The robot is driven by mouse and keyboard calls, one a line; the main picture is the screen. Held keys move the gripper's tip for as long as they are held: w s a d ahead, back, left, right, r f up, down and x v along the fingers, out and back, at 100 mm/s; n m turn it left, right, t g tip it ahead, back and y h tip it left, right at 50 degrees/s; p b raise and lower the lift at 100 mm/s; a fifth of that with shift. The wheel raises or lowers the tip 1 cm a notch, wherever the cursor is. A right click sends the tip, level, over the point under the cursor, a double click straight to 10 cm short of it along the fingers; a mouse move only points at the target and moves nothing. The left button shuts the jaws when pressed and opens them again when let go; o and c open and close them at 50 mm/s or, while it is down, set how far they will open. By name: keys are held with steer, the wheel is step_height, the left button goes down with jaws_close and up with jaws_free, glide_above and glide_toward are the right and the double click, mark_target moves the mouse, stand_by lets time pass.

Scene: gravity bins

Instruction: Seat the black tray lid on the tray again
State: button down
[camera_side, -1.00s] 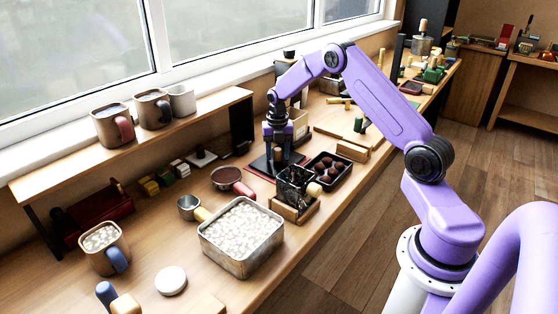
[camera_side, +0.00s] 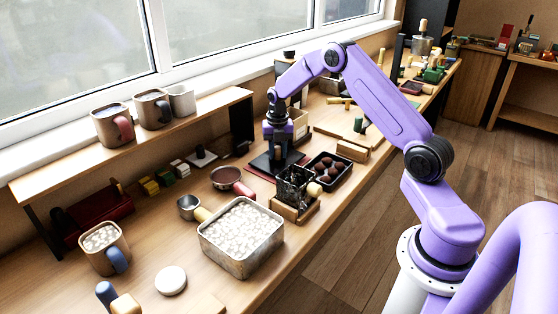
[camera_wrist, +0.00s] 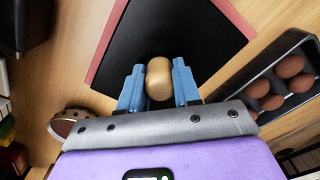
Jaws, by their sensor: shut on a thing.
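The black tray lid (camera_side: 262,165) lies flat at bench level, left of the tray. In the wrist view the lid (camera_wrist: 150,35) is a dark panel with a red margin along its edges; I cannot tell whether the red belongs to it. A pale wooden knob (camera_wrist: 158,75) stands on the lid. My gripper (camera_wrist: 158,88) has its blue fingers shut on this knob, one on each side. The gripper also shows in the side view (camera_side: 279,156), pointing down. The black tray (camera_side: 331,170) is open and holds several brown balls; part of it shows in the wrist view (camera_wrist: 265,68).
A dark wire holder on a wooden base (camera_side: 296,207) stands just in front of the lid and tray. A brown bowl with a red handle (camera_side: 228,176) and a metal tin of white pieces (camera_side: 240,262) are nearer the camera. A wooden block (camera_side: 352,151) lies behind the tray.

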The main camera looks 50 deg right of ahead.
mark_target(278, 147)
steer(key=shift+r, duration=0.8)
steer(key=shift+r, duration=2.45)
steer(key=shift+r, duration=0.1)
steer(key=shift+r, duration=0.4)
step_height(278, 147, up, 9)
steer(key=s+d, duration=0.3)
steer(key=s, duration=0.5)
steer(key=s+d, duration=0.2)
steer(key=s, duration=0.6)
steer(key=shift+f, duration=2.75)
steer(key=shift+f, duration=0.1)
